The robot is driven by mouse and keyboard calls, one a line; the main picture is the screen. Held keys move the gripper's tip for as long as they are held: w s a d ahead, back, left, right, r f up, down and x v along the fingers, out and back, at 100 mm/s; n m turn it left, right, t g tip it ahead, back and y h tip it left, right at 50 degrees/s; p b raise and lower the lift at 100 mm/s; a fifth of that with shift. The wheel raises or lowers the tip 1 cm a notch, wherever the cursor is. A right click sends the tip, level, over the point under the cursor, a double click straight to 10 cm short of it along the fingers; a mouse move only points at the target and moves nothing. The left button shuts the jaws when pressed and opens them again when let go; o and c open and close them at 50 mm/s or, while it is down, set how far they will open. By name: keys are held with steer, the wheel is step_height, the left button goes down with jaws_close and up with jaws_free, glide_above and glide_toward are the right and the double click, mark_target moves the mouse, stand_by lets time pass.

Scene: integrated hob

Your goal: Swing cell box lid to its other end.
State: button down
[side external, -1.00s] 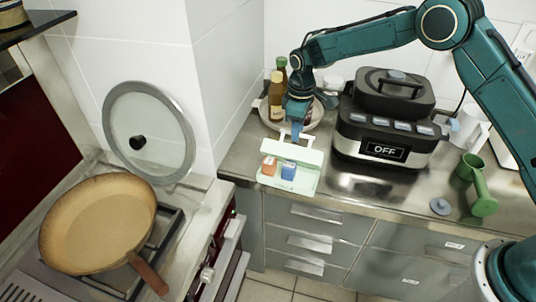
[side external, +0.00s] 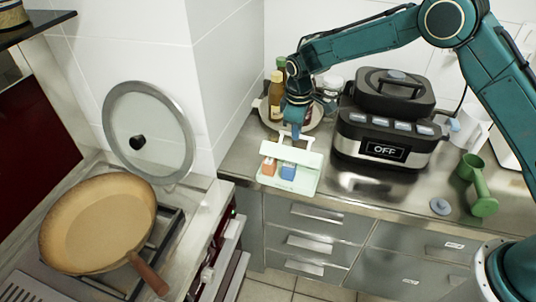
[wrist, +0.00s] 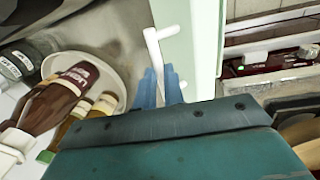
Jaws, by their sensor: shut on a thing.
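The cell box (side external: 300,187) is a pale green open tray on the counter, with an orange block (side external: 268,167) and a blue block (side external: 288,171) inside. Its pale green lid (side external: 304,157) is tilted up over the rear part and partly hides the blocks. The white lid handle (side external: 283,139) stands at its upper edge. My gripper (side external: 292,134) is shut on this handle. In the wrist view, the blue fingertips (wrist: 165,86) are at the white handle (wrist: 158,35), beside the pale green lid (wrist: 206,40).
Bottles (side external: 276,98) stand on a plate (side external: 311,118) close behind my gripper. A black cooker (side external: 385,135) reading OFF is to the right. A green cup-like item (side external: 480,190) is farther right. A pan (side external: 95,225) and glass lid (side external: 150,150) are left.

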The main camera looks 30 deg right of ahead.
mark_target(289, 159)
steer(key=shift+s+a+r+t+h, duration=0.15)
steer(key=shift+s+a+t+h, duration=0.7)
steer(key=shift+a+h, duration=0.15)
steer(key=shift+s+a+f+t+h, duration=0.2)
steer(key=shift+s+a+t+h, duration=0.45)
steer(key=shift+s+a+h, duration=0.2)
steer(key=a+t+h, duration=0.1)
steer(key=s+a+f+t+h, duration=0.1)
steer(key=s+a+h, duration=0.1)
steer(key=shift+s+f+t, duration=0.2)
steer(key=shift+f+t, duration=0.1)
steer(key=shift+t, duration=0.1)
steer(key=shift+s+a+f, duration=0.3)
steer(key=shift+f, duration=0.1)
steer(key=shift+s+f, duration=0.1)
steer(key=shift+f, duration=0.05)
steer(key=c, duration=1.5)
jaws_free()
steer(key=shift+c, duration=0.2)
steer(key=shift+o, duration=0.2)
steer(key=shift+a+r, duration=0.1)
steer(key=shift+r, duration=0.1)
